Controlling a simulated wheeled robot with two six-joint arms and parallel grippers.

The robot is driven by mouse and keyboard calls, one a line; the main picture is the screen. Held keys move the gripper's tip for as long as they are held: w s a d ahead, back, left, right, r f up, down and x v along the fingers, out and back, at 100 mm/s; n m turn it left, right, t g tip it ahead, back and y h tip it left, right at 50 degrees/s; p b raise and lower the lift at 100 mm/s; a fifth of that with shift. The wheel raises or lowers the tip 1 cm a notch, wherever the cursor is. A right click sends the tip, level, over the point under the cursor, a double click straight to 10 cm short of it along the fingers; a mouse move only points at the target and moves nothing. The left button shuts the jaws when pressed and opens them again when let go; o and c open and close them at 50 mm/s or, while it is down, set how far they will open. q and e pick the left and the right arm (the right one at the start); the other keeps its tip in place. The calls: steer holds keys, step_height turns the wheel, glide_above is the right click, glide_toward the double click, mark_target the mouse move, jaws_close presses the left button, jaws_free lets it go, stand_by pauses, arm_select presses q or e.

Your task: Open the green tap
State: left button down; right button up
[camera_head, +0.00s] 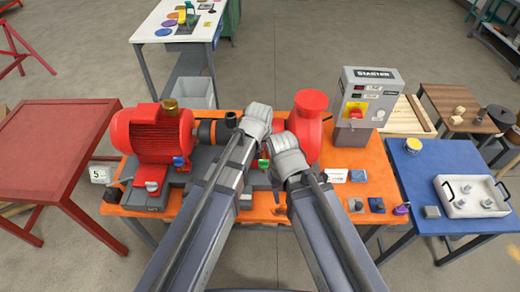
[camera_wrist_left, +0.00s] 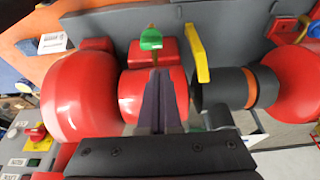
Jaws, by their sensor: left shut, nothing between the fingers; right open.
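The green tap (camera_head: 264,163) shows as a small green handle between my two forearms, low in front of the red pump. In the left wrist view its green handle (camera_wrist_left: 151,40) stands on a thin stem in front of a red block. My left gripper (camera_head: 257,121) is over the pump skid; its dark fingers (camera_wrist_left: 157,82) are shut and empty, pointing toward the handle with a gap between. My right gripper (camera_head: 287,150) is open beside the red pump, to the right of the tap. Its fingertips are mostly hidden in the head view.
A yellow lever (camera_wrist_left: 197,52) stands close to the right of the tap in the left wrist view. The red pump (camera_head: 311,105) and red motor (camera_head: 155,132) flank the arms. A grey starter box (camera_head: 367,100) stands at the right of the orange bench (camera_head: 255,212).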

mark_target(264, 164)
arm_select(q)
steer(key=b+x, duration=0.8)
steer(key=x, duration=0.1)
steer(key=shift+f, duration=0.2)
steer(key=shift+a, duration=0.1)
steer(key=shift+n, duration=0.3)
steer(key=shift+n, duration=0.3)
